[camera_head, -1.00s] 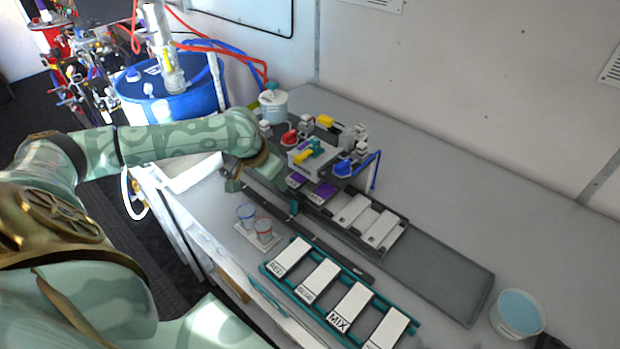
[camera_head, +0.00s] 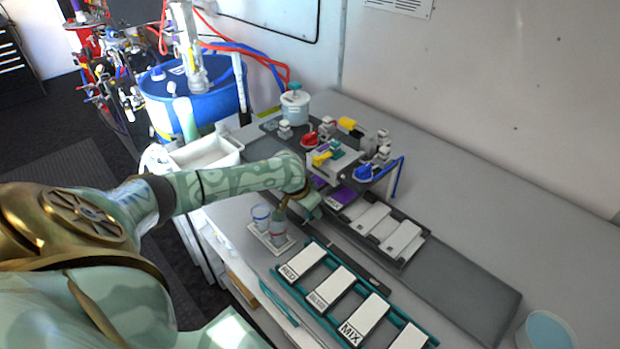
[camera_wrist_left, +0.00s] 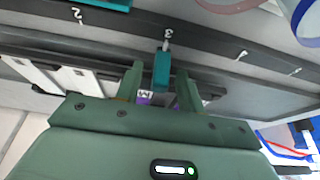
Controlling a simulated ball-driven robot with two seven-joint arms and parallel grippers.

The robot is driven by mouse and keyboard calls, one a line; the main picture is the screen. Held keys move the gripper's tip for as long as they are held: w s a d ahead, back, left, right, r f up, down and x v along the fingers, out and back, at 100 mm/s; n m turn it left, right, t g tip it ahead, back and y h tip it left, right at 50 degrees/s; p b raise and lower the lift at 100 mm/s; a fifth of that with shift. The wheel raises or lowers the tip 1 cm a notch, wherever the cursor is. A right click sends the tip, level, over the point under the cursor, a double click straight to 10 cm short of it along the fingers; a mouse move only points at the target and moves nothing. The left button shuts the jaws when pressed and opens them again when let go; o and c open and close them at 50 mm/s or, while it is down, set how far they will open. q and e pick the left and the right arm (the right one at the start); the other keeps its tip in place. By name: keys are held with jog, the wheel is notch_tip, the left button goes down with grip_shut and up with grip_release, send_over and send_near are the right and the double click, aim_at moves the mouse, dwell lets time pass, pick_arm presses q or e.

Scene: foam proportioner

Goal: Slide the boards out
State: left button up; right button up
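White boards (camera_head: 368,220) lie side by side in a dark tray, in front of the proportioner (camera_head: 340,160). Purple-marked ends (camera_head: 342,194) show at the machine's edge, partly hidden by my arm. My left gripper (camera_head: 300,208) reaches down over the dark rail in front of the machine. In the left wrist view its fingers (camera_wrist_left: 160,85) are open, one on each side of a small teal handle (camera_wrist_left: 162,70), with gaps between. The handle is by the mark 3 on the rail (camera_wrist_left: 215,50). My right gripper is not in view.
Two cups (camera_head: 270,222) stand on a small plate close to my left gripper. A teal rack (camera_head: 328,318) with boards labelled RED and MIX lies in front. A long grey channel (camera_head: 470,290) runs empty to the right. A pale blue tub (camera_head: 545,332) stands at lower right.

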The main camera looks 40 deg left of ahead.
pick_arm(q)
grip_shut()
jog(key=shift+s+d+r+p, duration=0.1)
jog(key=shift+d+r+p, duration=0.1)
jog(key=shift+d+p, duration=0.35)
jog(key=d+p, duration=0.6)
jog(key=d, duration=0.1)
jog(key=s+d+p, duration=0.1)
jog(key=d+p, duration=0.2)
jog(key=d, duration=0.1)
jog(key=shift+d+r, duration=0.2)
jog(key=shift+r, duration=0.05)
jog(key=d+p, duration=0.1)
jog(key=d, duration=0.3)
jog(key=d+p, duration=0.1)
jog(key=d, duration=0.3)
jog(key=s+d+p, duration=0.1)
jog(key=d+p, duration=0.1)
jog(key=d, duration=0.2)
jog(key=shift+d+f, duration=0.3)
jog(key=shift+d, duration=0.05)
jog(key=shift+f, duration=0.1)
jog(key=shift+d, duration=0.1)
